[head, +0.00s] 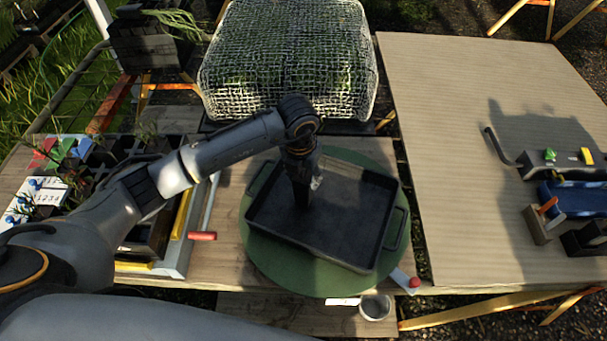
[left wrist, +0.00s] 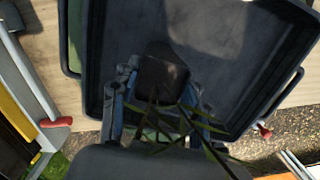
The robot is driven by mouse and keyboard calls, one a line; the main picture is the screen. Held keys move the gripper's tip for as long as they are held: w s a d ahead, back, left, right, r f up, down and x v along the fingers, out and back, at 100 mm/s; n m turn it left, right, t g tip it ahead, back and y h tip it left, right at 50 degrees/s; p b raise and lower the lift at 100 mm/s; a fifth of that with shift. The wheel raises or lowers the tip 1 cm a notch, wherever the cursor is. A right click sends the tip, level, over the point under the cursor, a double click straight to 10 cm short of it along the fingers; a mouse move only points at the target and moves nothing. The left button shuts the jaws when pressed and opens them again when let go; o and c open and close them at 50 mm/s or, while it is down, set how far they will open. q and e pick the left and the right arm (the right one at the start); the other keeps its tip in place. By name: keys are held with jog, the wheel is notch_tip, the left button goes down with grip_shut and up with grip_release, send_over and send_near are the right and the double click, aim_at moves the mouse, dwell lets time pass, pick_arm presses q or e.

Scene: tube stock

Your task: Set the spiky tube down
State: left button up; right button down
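The spiky tube is a dark, narrow, square pot with thin pointed green leaves. In the left wrist view its dark body (left wrist: 163,75) sits between the fingers of my left gripper (left wrist: 160,92), and its leaves spread toward the camera. The fingers look closed against its sides. In the head view my left gripper (head: 303,170) points down over the left middle of a black tray (head: 345,215), with the dark tube (head: 301,192) below it. I cannot tell whether the tube's base touches the tray floor. My right gripper is not in view.
The tray lies on a round green mat (head: 285,262). A rack of tubes (head: 85,165) stands at the left, a mesh-covered plant box (head: 290,60) behind. The right table (head: 440,110) is mostly clear.

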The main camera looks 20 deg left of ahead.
pick_arm(q)
jog(key=o, duration=0.4)
jog(key=shift+o, duration=0.2)
jog(key=shift+r+p, duration=0.25)
jog(key=shift+p, duration=0.05)
jog(key=shift+r, duration=0.4)
notch_tip(320, 180, up, 11)
jog(key=s+b, duration=0.1)
jog(key=b, duration=0.1)
jog(key=shift+s, duration=0.2)
jog(key=shift+a, duration=0.1)
